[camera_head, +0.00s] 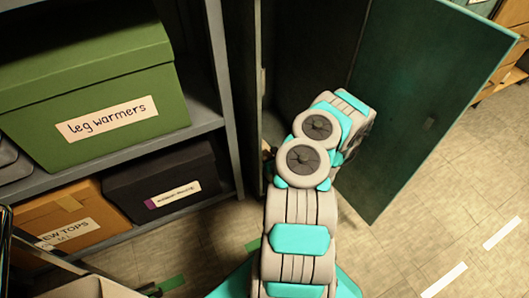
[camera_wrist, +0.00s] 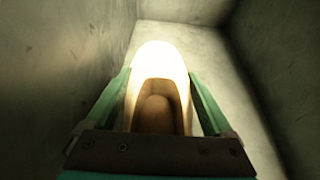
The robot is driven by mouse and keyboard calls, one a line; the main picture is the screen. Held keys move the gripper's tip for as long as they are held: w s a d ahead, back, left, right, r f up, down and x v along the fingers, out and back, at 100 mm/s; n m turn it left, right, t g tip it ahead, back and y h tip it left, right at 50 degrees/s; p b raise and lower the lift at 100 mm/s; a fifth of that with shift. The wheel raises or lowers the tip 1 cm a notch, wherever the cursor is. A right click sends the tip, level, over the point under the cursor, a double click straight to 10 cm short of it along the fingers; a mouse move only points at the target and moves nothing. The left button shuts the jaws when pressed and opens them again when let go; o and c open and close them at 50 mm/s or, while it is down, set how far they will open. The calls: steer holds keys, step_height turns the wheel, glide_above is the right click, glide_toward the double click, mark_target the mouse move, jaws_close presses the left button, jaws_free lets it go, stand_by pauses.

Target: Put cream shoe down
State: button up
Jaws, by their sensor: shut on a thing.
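The cream shoe (camera_wrist: 158,62) is in the middle of the wrist view, brightly lit, with its toe pointing away and its brown inside showing. My gripper (camera_wrist: 160,100) is shut on it, one green finger along each side. The shoe and gripper are inside a narrow compartment with grey-green walls. I cannot tell whether the shoe touches the compartment's floor. In the head view my arm reaches into an open locker (camera_head: 300,50) and hides the gripper and most of the shoe.
The locker's green door (camera_head: 425,95) stands open on the right. A shelf on the left holds a green "leg warmers" box (camera_head: 85,85), a black box (camera_head: 160,185) and an orange box (camera_head: 70,215). Tiled floor (camera_head: 440,230) is clear at the right.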

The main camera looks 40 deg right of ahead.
steer(key=o, duration=1.5)
steer(key=shift+f, duration=0.1)
steer(key=p+v, duration=0.1)
steer(key=v, duration=0.9)
steer(key=shift+d+p, duration=0.1)
steer(key=shift+p, duration=0.3)
steer(key=shift+v, duration=1.05)
